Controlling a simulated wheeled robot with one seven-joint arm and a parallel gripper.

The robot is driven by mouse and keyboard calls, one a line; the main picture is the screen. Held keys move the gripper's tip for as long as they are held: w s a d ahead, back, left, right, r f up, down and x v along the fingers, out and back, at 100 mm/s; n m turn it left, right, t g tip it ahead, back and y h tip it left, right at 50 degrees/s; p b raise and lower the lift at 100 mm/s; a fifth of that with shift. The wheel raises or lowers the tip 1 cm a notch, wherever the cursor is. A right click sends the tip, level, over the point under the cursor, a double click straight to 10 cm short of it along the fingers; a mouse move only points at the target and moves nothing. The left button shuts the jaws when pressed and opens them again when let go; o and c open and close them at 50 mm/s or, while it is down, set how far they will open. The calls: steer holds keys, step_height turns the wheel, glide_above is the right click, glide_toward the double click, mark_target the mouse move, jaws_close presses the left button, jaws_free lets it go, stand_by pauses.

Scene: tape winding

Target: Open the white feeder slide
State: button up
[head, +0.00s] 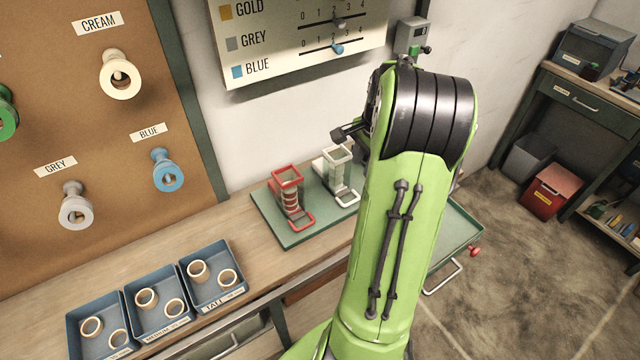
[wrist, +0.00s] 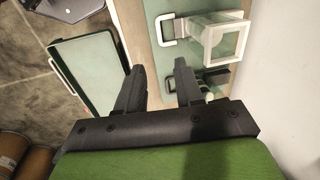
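The white feeder (head: 338,172) stands on a green base plate (head: 312,226) on the bench, right of a red feeder (head: 289,190). It is an upright, square, white-framed tube. Its white loop handle (head: 349,199) sticks out low at the front. In the wrist view the feeder (wrist: 212,42) is at the upper right, with its loop handle (wrist: 168,29) to its left. My gripper (wrist: 158,70) is open and empty, its fingers apart and not touching the handle. In the head view my arm hides most of the gripper and part of the feeder's surroundings.
Three blue trays (head: 153,334) with rings stand at the bench's left. A pegboard (head: 70,150) holds several tape spools. A green tray (head: 452,236) with a red knob lies right of my arm. A dark block (wrist: 214,76) sits beside the feeder in the wrist view.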

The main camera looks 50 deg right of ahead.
steer(key=b, duration=0.4)
glide_toward(352, 201)
steer(key=f, duration=0.5)
steer(key=w+f, duration=0.1)
steer(key=f, duration=0.1)
steer(key=shift+w+f, duration=0.1)
steer(key=shift+f, duration=0.2)
steer(key=shift+c, duration=0.3)
jaws_close()
steer(key=shift+r, duration=0.1)
